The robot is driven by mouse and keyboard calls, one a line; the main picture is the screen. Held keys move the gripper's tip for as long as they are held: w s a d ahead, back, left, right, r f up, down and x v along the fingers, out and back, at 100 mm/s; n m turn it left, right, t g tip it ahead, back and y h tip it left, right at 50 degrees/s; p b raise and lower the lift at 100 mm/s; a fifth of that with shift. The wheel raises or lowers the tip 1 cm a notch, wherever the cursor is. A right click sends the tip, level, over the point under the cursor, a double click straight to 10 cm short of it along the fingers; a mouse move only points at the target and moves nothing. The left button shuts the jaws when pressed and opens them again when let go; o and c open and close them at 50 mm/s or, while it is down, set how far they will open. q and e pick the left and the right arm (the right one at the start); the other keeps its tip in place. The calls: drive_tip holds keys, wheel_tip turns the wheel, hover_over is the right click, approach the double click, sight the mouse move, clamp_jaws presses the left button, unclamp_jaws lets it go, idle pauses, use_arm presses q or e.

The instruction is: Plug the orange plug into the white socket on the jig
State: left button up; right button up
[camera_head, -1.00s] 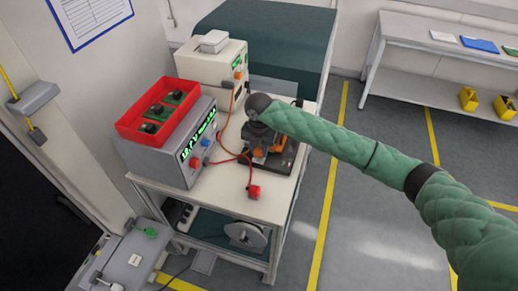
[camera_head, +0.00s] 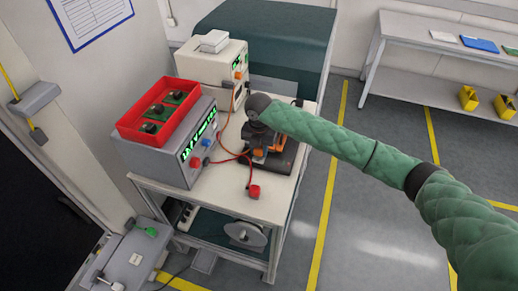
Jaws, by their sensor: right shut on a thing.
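My right arm, in a green quilted sleeve, reaches in from the right over the trolley. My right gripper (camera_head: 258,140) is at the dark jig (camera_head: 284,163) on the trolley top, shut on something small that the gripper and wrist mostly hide. An orange part (camera_head: 263,152) shows at the gripper, beside the jig; I cannot tell whether it is the plug or part of the gripper. The white socket is not visible behind the arm. My left gripper is not in view.
The trolley top (camera_head: 225,195) carries a grey instrument (camera_head: 172,160) with a red tray (camera_head: 134,128), and a cream instrument (camera_head: 205,65) behind. A red plug (camera_head: 254,191) on a red cable lies near the front edge. The top's front is otherwise clear.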

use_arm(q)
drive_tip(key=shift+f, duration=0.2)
use_arm(e)
drive_tip(key=shift+f, duration=0.55)
drive_tip(key=o, duration=1)
drive_tip(key=shift+r+b, duration=0.75)
drive_tip(key=shift+r, duration=0.15)
wheel_tip(320, 180, up, 5)
drive_tip(key=shift+f+b, duration=0.1)
drive_tip(key=shift+b, duration=0.95)
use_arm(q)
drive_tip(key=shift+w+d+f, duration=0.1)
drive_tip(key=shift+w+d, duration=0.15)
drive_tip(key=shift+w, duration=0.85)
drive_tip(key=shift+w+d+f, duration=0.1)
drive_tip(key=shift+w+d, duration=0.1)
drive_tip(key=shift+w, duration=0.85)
use_arm(e)
drive_tip(key=shift+r, duration=0.6)
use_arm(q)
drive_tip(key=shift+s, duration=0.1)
use_arm(e)
drive_tip(key=shift+f, duration=0.1)
